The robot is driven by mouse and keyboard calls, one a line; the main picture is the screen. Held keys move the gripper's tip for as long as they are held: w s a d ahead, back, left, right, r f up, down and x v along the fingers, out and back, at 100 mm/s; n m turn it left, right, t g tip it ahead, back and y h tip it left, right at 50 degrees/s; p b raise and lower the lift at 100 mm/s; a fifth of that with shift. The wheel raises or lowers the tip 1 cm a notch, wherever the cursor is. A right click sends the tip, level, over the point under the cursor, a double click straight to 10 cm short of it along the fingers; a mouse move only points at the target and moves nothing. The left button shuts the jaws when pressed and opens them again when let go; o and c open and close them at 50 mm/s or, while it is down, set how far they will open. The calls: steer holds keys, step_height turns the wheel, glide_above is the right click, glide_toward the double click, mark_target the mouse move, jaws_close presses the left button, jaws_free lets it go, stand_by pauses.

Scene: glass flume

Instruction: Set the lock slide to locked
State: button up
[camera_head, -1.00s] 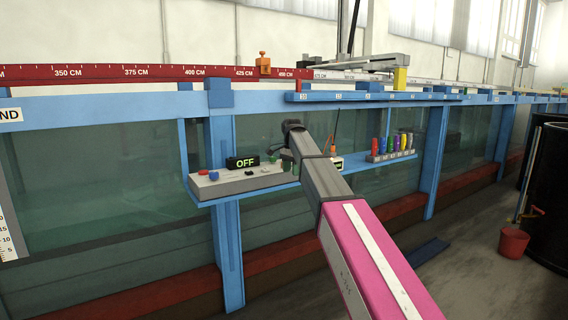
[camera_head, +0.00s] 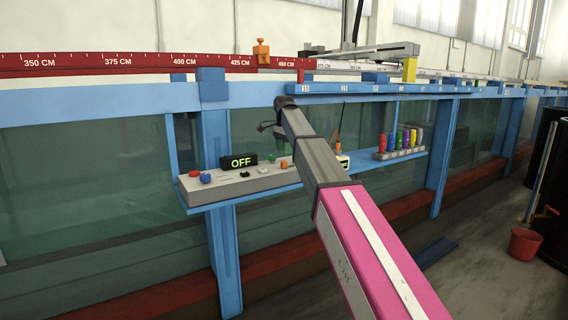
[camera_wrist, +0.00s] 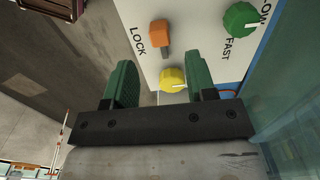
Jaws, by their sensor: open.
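The lock slide is an orange block (camera_wrist: 160,36) on the white control panel (camera_wrist: 200,55), beside the printed word LOCK. It also shows as a small orange spot on the grey control box in the head view (camera_head: 284,164). I cannot tell from these views which end of its travel it is at. My gripper (camera_wrist: 158,62) is open, with two green fingers spread apart and nothing held. The slide appears just beyond the fingertips, in line with the gap.
A yellow knob (camera_wrist: 172,80) appears between the fingers, and a green knob (camera_wrist: 241,18) marked FAST is at the right. The box carries a red button (camera_head: 195,173), a blue knob (camera_head: 205,178) and an OFF display (camera_head: 239,161).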

mark_target(284, 162)
step_height(284, 162, down, 7)
steer(key=shift+r, duration=0.2)
